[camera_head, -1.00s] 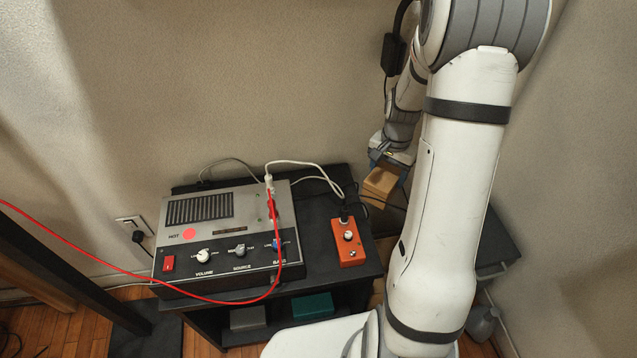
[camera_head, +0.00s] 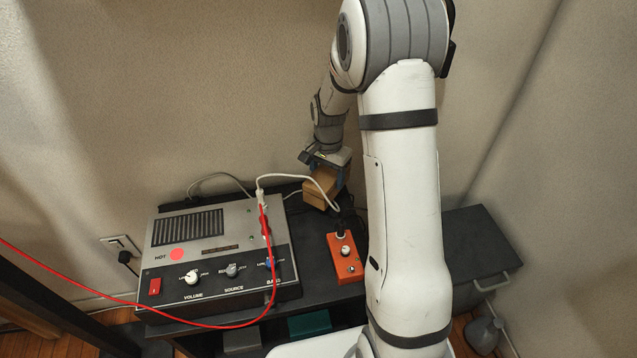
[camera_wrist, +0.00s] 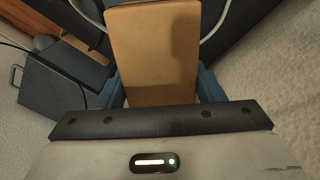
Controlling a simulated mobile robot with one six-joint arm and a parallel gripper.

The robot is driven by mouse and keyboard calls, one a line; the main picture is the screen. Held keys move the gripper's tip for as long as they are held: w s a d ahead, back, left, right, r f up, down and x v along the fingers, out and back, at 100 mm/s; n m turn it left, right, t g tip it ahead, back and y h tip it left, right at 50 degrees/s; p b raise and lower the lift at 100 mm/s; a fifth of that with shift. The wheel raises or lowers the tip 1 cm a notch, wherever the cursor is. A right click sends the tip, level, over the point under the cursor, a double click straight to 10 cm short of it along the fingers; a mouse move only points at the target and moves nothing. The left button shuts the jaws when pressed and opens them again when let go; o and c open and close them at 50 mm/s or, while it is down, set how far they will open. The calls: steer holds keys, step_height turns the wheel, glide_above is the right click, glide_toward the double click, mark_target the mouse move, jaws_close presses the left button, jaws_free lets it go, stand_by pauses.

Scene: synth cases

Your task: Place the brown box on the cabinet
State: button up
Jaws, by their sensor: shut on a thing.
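The brown box (camera_head: 321,187) is held in my gripper (camera_head: 326,176), behind the orange device at the back of the black stand. In the wrist view the brown box (camera_wrist: 155,45) sits between the two blue fingers of my gripper (camera_wrist: 163,88), which are shut on its sides. I cannot tell whether its underside touches the stand. A dark grey cabinet (camera_head: 465,235) with a front handle stands at the right, partly behind my arm. The cabinet also shows at the left of the wrist view (camera_wrist: 62,82). The visible part of its top is bare.
A grey control unit (camera_head: 215,255) with knobs and a red cable (camera_head: 272,262) fills the left of the black stand (camera_head: 320,290). An orange device (camera_head: 344,260) is beside it. A white cable (camera_head: 305,180) loops close to the box. Walls close in behind and right.

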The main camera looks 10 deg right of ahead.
steer(key=shift+w+a, duration=0.3)
steer(key=shift+a, duration=0.25)
steer(key=shift+w+a+f+b, duration=0.1)
steer(key=shift+a+f+b, duration=0.1)
steer(key=shift+f, duration=0.7)
steer(key=shift+w+a+f+b, duration=0.1)
steer(key=shift+f+b, duration=0.05)
steer(key=shift+f, duration=0.7)
steer(key=shift+f, duration=0.1)
steer(key=o, duration=1.1)
steer(key=shift+c, duration=0.2)
